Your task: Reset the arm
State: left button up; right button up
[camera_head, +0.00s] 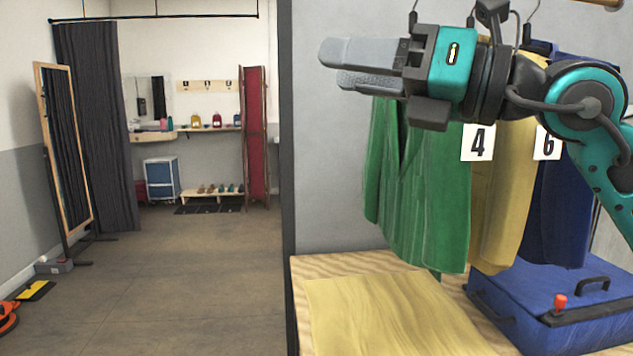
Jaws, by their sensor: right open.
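My right gripper (345,66) is raised at the upper right of the head view, on a teal and black arm (590,110) that comes in from the right edge. Its grey fingers point left, level, with a narrow gap between them, and nothing shows in the gap. It is in front of the hanging garments, and its wrist hides the top of the green garment (420,195). My left arm and gripper are not in the picture.
A yellow garment (505,195) and a blue one (561,205) hang beside the green. Below, a wooden table (308,267) bears a yellow cloth (385,315) and a blue case (535,290). A mirror (66,150) stands far left. Open floor (190,290) lies left of the table.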

jog(key=w+d+f+n+t+h, duration=0.2)
jog(key=d+f+n+t+h, duration=0.75)
jog(key=n, duration=0.75)
jog(key=w+d+f+n+t+h, duration=0.2)
jog(key=d+f+n+t+h, duration=0.2)
jog(key=d+f+n+h, duration=0.8)
jog(key=s+a+f+g+y, duration=0.1)
jog(key=s+f+g, duration=0.4)
jog(key=f, duration=0.7)
jog(key=s+a+f+g+y, duration=0.15)
jog(key=s+f+g, duration=0.3)
jog(key=f, duration=0.75)
jog(key=s+a+f+g+y, duration=0.1)
jog(key=s+f+g, duration=0.35)
jog(key=s, duration=0.35)
jog(key=s+a+f+g, duration=0.2)
jog(key=s+f+g, duration=0.2)
jog(key=s+f, duration=0.3)
pick_arm(q)
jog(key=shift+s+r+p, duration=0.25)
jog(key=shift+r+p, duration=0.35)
jog(key=shift+p, duration=0.25)
pick_arm(e)
jog(key=w+a+f+t+y, duration=0.2)
jog(key=w+f+t, duration=0.4)
jog(key=t, duration=0.1)
jog(key=shift+w+a+f+n, duration=0.15)
jog(key=shift+w+f+n, duration=0.1)
jog(key=shift+n, duration=0.15)
